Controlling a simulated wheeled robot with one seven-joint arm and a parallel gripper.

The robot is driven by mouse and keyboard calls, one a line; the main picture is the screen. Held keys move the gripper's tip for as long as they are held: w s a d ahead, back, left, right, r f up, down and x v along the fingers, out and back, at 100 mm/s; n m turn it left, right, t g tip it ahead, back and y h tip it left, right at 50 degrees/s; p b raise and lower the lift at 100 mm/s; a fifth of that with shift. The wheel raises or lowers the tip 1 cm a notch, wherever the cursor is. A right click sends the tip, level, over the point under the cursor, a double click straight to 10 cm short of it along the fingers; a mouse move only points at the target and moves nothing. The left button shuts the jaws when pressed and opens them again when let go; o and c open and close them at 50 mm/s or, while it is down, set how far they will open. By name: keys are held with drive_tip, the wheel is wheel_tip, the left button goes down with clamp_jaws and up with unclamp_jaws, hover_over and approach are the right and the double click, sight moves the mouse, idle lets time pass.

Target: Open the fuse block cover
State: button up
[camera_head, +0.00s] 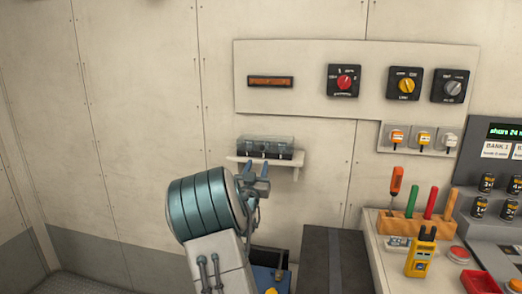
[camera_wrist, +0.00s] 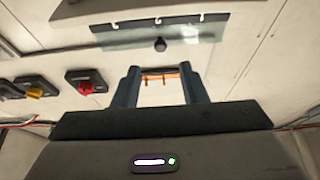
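The fuse block (camera_head: 264,153) sits on a small white wall shelf (camera_head: 285,162) in the head view. Its clear cover (camera_head: 266,141) appears shut over the dark base. In the wrist view the glassy cover (camera_wrist: 190,33) lies across the top, with a small dark knob (camera_wrist: 160,44) on it. My gripper (camera_head: 257,172) is just below and in front of the shelf, partly overlapping its front edge. It also shows in the wrist view (camera_wrist: 161,78), its two fingers apart with nothing between them. I cannot tell whether a fingertip touches the block.
A wall panel above holds an orange display (camera_head: 270,81) and rotary switches, including a red one (camera_head: 344,83). Plugged sockets (camera_head: 424,138) are to the right. A workbench at lower right carries a wooden tool rack (camera_head: 400,226) and a yellow meter (camera_head: 421,254). The wall left of the shelf is clear.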

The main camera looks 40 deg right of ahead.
sight(262, 148)
drive_tip(key=p+x, duration=0.1)
drive_tip(key=x, duration=0.7)
drive_tip(key=shift+p, duration=0.3)
drive_tip(key=shift+c, duration=0.3)
